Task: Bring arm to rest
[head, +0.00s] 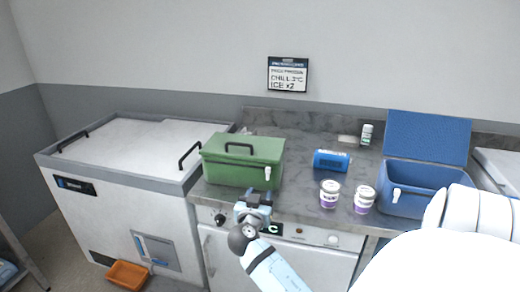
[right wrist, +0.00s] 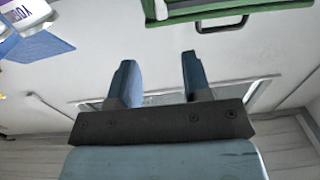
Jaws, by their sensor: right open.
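My right gripper (head: 259,194) is in front of the counter's front edge, just below and to the right of the green cooler. It is open, with nothing between its fingers. In the right wrist view the two blue fingers (right wrist: 160,72) stand apart and empty. Part of the green cooler (right wrist: 195,10) shows at the top of that view. My left gripper is not in view.
The counter (head: 300,127) holds the closed green cooler (head: 240,172), a blue can (head: 331,161), two white-and-purple jars (head: 329,195) and an open blue cooler (head: 408,201). A white chest freezer (head: 120,205) stands left. An orange bin (head: 128,274) is on the floor.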

